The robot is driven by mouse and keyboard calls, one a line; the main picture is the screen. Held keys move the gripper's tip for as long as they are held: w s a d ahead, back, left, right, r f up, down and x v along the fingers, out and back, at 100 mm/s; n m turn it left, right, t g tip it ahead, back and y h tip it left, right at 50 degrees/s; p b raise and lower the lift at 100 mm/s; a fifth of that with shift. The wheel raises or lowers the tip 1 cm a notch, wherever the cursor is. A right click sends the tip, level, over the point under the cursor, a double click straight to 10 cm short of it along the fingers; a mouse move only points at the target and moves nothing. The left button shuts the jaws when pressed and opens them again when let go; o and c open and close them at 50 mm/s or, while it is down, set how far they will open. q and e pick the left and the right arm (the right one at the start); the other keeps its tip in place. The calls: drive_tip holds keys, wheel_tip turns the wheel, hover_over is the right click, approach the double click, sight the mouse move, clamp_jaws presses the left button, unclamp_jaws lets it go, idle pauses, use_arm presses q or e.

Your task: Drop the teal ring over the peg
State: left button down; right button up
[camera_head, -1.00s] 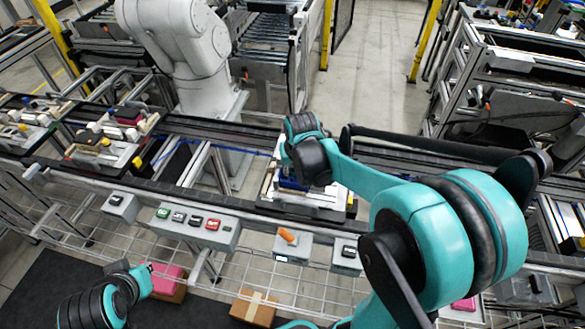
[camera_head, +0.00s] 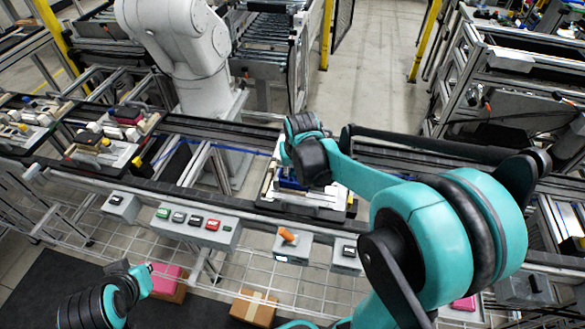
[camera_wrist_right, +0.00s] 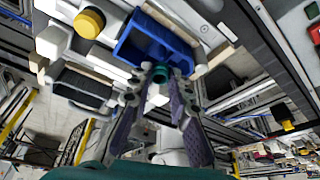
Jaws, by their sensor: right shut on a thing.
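In the right wrist view my right gripper (camera_wrist_right: 157,85) is shut on the teal ring (camera_wrist_right: 160,73), held between its fingertips. The ring is small and partly covered by the fingers. Just beyond it is a blue open bin (camera_wrist_right: 165,32) on a pale pallet fixture. I cannot make out the peg; it may be hidden by the fingers or the ring. In the head view my right wrist hangs over the fixture (camera_head: 325,198) on the conveyor and hides the ring. My left arm shows at the lower left, but its gripper cannot be made out.
A yellow round piece (camera_wrist_right: 88,22) stands beside the blue bin. Other loaded pallets (camera_head: 105,140) sit on the conveyor at the left. A button box (camera_head: 195,225) and an orange-handled switch box (camera_head: 292,245) line the front rail. A grey-white robot arm (camera_head: 180,45) stands behind the conveyor.

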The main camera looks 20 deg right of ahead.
drive_tip(key=shift+f+b, duration=0.6)
drive_tip(key=shift+f, duration=0.2)
drive_tip(key=o, duration=0.4)
drive_tip(key=shift+r, duration=0.15)
idle(0.5)
drive_tip(key=shift+r+p, duration=1.25)
drive_tip(key=shift+r, duration=0.15)
